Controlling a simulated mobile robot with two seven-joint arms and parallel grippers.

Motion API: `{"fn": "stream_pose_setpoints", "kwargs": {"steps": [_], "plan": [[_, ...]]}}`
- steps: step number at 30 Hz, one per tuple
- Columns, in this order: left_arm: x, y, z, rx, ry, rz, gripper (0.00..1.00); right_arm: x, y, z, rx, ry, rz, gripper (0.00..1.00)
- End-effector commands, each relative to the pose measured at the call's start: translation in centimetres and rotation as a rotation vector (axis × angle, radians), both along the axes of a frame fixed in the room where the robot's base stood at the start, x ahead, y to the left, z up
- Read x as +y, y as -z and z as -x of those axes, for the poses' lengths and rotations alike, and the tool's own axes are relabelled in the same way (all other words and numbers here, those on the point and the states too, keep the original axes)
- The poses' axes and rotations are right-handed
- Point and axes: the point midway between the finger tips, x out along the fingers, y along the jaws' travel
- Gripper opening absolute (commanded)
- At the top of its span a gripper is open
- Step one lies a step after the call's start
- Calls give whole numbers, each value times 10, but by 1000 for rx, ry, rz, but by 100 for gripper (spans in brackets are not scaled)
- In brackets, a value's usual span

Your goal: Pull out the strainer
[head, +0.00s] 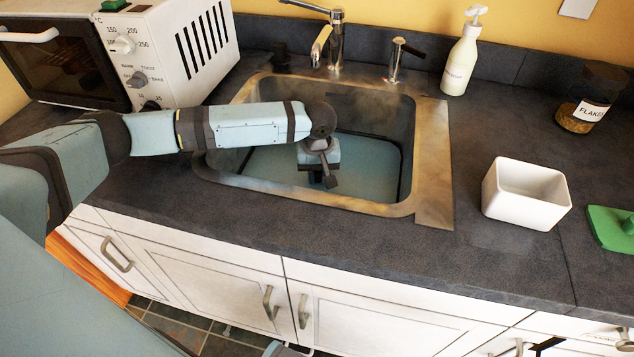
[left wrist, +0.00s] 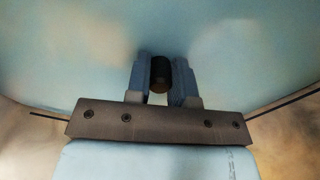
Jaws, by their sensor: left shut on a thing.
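My left gripper (head: 328,182) reaches down into the metal sink (head: 424,150), over the pale blue surface inside it. In the left wrist view its two fingers (left wrist: 160,82) are shut on a short, dark, rounded piece (left wrist: 160,70), which I take to be the knob of the strainer. The rest of the strainer is not visible in either view; the gripper and arm cover that spot in the head view. I cannot tell whether the strainer is seated or raised.
A faucet (head: 336,40) and a small tap lever (head: 397,60) stand behind the sink. A white soap bottle (head: 461,60), a flakes jar (head: 590,100), a white square bowl (head: 526,193) and a green object (head: 612,228) are to the right. A white oven (head: 170,45) stands left.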

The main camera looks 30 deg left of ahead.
Motion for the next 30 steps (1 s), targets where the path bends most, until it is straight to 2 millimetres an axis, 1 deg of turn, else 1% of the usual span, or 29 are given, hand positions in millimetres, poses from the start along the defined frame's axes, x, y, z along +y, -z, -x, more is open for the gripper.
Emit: {"fn": "stream_pose_setpoints", "kwargs": {"steps": [11, 18, 30], "plan": [[0, -1, 0, 0, 0, 0, 0, 0, 0, 0, 2, 0, 1, 43], [0, -13, 0, -1, 0, 1, 0, -1, -11, 1, 10, 2, -2, 43], [0, -33, 0, 0, 1, 0, 0, -3, -16, 4, 45, 12, -1, 43]]}}
